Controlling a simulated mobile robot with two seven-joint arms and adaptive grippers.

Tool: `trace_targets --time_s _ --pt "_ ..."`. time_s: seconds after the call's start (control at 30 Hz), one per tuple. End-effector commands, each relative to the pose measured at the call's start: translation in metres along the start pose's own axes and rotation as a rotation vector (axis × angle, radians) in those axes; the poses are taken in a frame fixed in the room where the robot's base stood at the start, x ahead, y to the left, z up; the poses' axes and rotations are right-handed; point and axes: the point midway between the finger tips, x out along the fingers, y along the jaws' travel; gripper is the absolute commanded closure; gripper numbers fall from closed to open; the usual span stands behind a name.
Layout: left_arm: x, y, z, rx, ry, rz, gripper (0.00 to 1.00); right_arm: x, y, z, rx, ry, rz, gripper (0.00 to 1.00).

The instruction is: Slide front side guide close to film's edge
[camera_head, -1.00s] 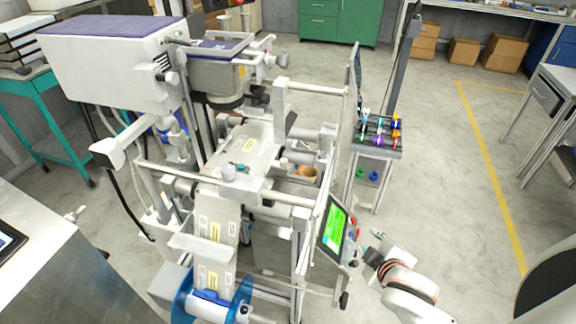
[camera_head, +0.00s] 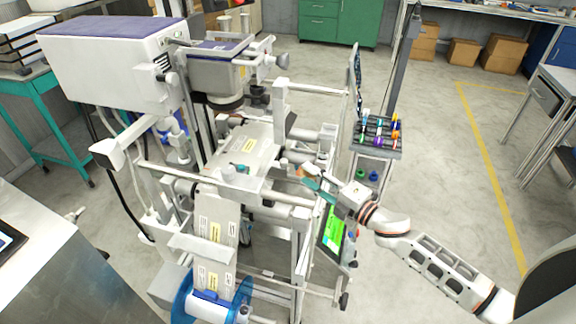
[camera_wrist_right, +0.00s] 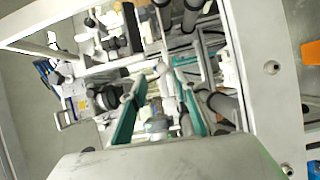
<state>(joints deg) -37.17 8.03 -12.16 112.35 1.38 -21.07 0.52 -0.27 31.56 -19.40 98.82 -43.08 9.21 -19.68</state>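The film (camera_head: 216,235) is a pale strip with yellow labels. It runs up the front of the machine from a blue-flanged reel (camera_head: 183,300). My right gripper (camera_head: 304,177) reaches in over the machine's right side, above the screen, with teal fingers pointing left. In the right wrist view, the gripper (camera_wrist_right: 160,85) has its two teal fingers spread apart. A round metal knob (camera_wrist_right: 157,126) shows between them, and I see no grip on it. I cannot tell for sure which part is the front side guide. My left gripper is not in view.
A screen panel (camera_head: 333,232) hangs just below my right gripper. Metal frame bars (camera_head: 300,240) and rollers surround the work area. A small rack of coloured items (camera_head: 377,135) stands behind at the right.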

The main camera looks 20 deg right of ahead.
Motion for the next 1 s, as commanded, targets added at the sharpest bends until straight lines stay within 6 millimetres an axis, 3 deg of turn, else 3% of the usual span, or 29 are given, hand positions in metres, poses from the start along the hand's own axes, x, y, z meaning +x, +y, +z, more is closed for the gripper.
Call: trace_targets --time_s 0.27,0.7,1.0 --pt "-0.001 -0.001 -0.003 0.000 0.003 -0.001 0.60 0.012 -0.002 -0.003 -0.046 0.086 -0.003 0.69" --pt "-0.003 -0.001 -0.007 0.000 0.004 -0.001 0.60 0.072 -0.002 -0.008 -0.044 0.084 -0.003 0.69" --pt "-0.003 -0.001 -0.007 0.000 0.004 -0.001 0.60 0.081 -0.003 -0.010 -0.043 0.085 -0.004 0.69"
